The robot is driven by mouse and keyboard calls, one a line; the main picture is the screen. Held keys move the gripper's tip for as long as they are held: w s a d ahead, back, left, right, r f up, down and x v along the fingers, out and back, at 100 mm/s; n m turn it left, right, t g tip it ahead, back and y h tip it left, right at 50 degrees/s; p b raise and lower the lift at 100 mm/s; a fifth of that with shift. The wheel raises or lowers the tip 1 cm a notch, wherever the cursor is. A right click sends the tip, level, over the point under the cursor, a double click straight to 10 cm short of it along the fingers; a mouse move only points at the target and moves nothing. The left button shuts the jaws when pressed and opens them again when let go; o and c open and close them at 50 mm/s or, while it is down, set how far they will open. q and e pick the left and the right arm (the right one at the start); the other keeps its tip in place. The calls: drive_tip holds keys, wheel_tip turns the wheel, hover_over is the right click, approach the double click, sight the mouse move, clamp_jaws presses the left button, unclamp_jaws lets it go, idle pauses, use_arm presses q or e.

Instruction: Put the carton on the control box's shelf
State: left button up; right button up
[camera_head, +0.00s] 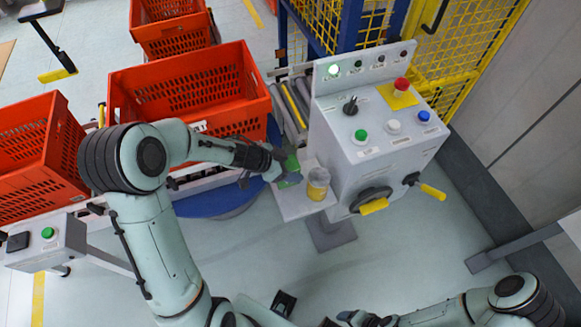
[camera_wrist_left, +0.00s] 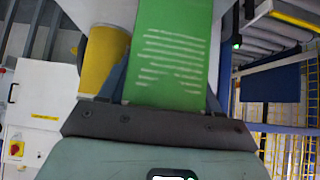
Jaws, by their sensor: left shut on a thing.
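The green carton (camera_head: 291,172) is between the fingers of my left gripper (camera_head: 279,166), which is shut on it. In the left wrist view the carton (camera_wrist_left: 172,50) shows its green face with pale printed lines, between the two fingers (camera_wrist_left: 165,88). The control box (camera_head: 375,135) is grey, with a small pale shelf (camera_head: 293,207) low on its left side. The carton is at the shelf's back left part; I cannot tell whether it touches the shelf. My right gripper (camera_head: 355,318) is at the bottom edge, partly cut off, its jaws unclear.
A yellow cup (camera_head: 318,184) stands on the shelf, right of the carton; it also shows in the left wrist view (camera_wrist_left: 103,58). Orange totes (camera_head: 190,125) stand behind and left of my left arm.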

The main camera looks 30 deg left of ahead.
use_arm(q)
drive_tip(key=shift+f, duration=0.25)
drive_tip(key=o, duration=1.2)
drive_tip(key=shift+o, duration=0.2)
drive_tip(key=shift+s+a+r, duration=0.15)
drive_tip(key=shift+r, duration=0.35)
drive_tip(key=p+v, duration=0.4)
drive_tip(key=v, duration=0.7)
drive_tip(key=shift+s, duration=0.2)
use_arm(e)
drive_tip(key=w+r, duration=0.4)
drive_tip(key=r, duration=0.1)
drive_tip(key=shift+r, duration=0.3)
use_arm(q)
drive_tip(key=shift+r, duration=0.15)
